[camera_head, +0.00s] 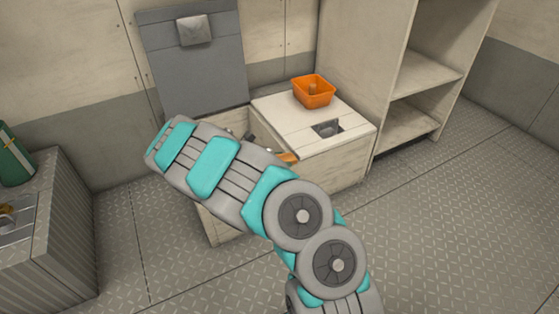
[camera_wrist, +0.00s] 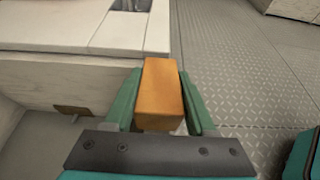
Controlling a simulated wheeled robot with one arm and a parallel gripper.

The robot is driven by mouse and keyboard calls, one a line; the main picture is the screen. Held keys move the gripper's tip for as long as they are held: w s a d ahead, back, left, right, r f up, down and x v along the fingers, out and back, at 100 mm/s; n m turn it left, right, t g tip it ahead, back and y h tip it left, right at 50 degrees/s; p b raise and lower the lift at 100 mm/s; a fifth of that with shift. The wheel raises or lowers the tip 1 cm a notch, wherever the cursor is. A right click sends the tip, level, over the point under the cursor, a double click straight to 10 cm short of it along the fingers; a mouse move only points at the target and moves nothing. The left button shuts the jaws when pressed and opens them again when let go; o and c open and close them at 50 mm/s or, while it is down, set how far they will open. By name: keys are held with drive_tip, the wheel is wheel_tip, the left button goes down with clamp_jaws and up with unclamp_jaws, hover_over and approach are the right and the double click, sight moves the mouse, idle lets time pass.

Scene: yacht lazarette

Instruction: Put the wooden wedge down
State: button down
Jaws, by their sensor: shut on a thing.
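The wooden wedge (camera_wrist: 161,90) is an orange-brown block in the wrist view. My gripper (camera_wrist: 161,82) is shut on it, with one green finger along each side. In the wrist view the wedge shows in front of the side of the white bench, with floor to its right. In the head view, an orange-brown bit (camera_head: 288,157) shows past my arm, probably the wedge. My arm hides most of the gripper there. I cannot tell how high the wedge is held.
A locker with its grey lid (camera_head: 195,60) raised stands behind my arm, its opening partly hidden. An orange bin (camera_head: 313,92) sits on the white bench top (camera_head: 290,125), near a dark recessed latch (camera_head: 327,129). Open shelves (camera_head: 420,75) stand right. The floor (camera_head: 460,220) at right is clear.

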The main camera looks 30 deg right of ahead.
drive_tip(key=shift+f, duration=0.15)
drive_tip(key=shift+c, duration=1.1)
unclamp_jaws()
